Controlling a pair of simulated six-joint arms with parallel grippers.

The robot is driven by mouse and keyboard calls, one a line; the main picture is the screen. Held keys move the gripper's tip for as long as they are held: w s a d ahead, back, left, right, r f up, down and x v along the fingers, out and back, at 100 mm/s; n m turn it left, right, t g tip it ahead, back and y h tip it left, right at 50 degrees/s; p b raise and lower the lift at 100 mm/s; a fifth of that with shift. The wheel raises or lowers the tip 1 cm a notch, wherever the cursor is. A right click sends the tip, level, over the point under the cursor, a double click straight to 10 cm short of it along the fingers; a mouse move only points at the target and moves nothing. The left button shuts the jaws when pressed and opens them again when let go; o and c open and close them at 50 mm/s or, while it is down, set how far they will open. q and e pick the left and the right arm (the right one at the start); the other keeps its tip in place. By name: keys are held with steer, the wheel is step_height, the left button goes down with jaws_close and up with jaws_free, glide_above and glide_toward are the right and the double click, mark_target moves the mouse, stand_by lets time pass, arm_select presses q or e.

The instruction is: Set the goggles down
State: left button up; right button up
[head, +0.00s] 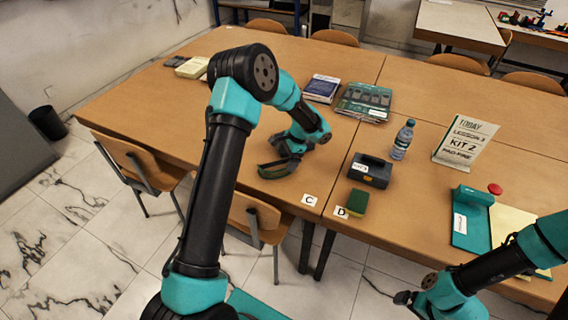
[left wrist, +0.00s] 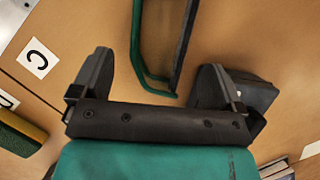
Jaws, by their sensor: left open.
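The goggles (head: 272,171), with a green frame and a dark edge, lie on the wooden table left of the card marked C. They also show in the left wrist view (left wrist: 142,62), partly cut off by the top edge. My left gripper (head: 287,155) is open just above and beside them. In the left wrist view its two fingers (left wrist: 155,75) stand apart on either side of the goggles, with a gap showing on both sides. My right gripper (head: 404,298) is at the lower right; its jaws are too small to read.
Card C (head: 309,200) and card D (head: 341,212) lie near the front edge. A green-yellow sponge (head: 357,202), a dark case (head: 370,171), a bottle (head: 403,140) and a sign (head: 465,143) stand to the right. Books (head: 322,88) lie behind.

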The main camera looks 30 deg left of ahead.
arm_select(q)
steer(key=v, duration=0.8)
